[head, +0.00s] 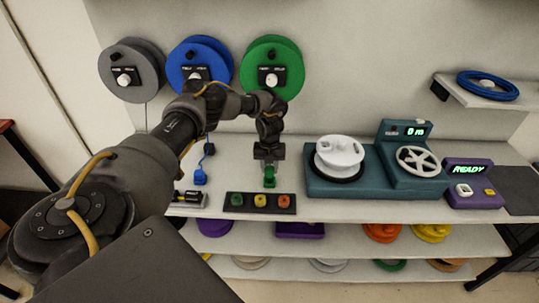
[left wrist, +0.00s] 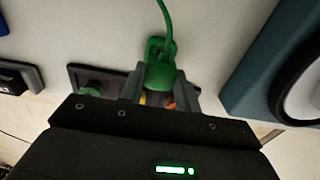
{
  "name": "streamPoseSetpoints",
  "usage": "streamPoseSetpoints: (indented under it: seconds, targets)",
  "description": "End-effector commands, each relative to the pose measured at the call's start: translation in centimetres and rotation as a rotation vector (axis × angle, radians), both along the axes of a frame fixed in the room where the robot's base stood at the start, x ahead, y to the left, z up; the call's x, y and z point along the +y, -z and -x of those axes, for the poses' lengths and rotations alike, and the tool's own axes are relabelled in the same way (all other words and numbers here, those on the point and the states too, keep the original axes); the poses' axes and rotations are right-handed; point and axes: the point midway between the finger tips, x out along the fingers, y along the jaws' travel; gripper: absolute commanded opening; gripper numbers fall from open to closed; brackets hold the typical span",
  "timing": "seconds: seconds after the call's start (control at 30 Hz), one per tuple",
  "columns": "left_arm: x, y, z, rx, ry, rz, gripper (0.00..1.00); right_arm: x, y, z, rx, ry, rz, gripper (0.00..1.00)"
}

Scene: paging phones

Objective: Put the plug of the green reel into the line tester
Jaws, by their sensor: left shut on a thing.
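The green reel (head: 271,68) hangs on the wall, rightmost of the wall reels. Its green plug (head: 269,176) is between the fingers of my left gripper (head: 268,162), which is shut on it above a dark strip with colored pieces. In the left wrist view the plug (left wrist: 160,74) sits between the fingers, its green cord running up. The purple unit (head: 471,186) reading READY is at the bench's right; I cannot tell for sure whether it is the line tester. My right gripper is not in view.
The dark strip (head: 232,201) carries green, yellow and orange-red pieces. A blue plug (head: 200,177) hangs left of my gripper. A teal winder (head: 320,186) with a white spool and handwheel stands to the right. Grey (head: 132,55) and blue (head: 190,50) reels hang left.

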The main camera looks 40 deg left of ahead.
Motion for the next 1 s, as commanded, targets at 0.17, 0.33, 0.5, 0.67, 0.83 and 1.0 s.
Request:
streamPoseSetpoints:
  seconds: [0.17,0.33,0.5,0.67,0.83,1.0]
  targets:
    - [0.0,-2.0,0.0,0.0,0.0,0.0,0.16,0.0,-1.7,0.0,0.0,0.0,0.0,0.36]
    - [0.0,-3.4,0.0,-0.001,0.0,0.001,0.16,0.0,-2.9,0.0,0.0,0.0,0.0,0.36]
    - [0.0,-4.8,0.0,-0.001,0.0,0.001,0.16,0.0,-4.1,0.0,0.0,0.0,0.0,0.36]
    - [0.0,-6.2,0.0,0.0,0.0,0.001,0.16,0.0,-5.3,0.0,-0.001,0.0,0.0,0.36]
    - [0.0,-7.7,0.0,-0.001,-0.001,0.001,0.16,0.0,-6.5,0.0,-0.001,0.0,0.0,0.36]
    - [0.0,-9.1,0.0,-0.001,-0.001,0.0,0.16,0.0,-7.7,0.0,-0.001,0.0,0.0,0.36]
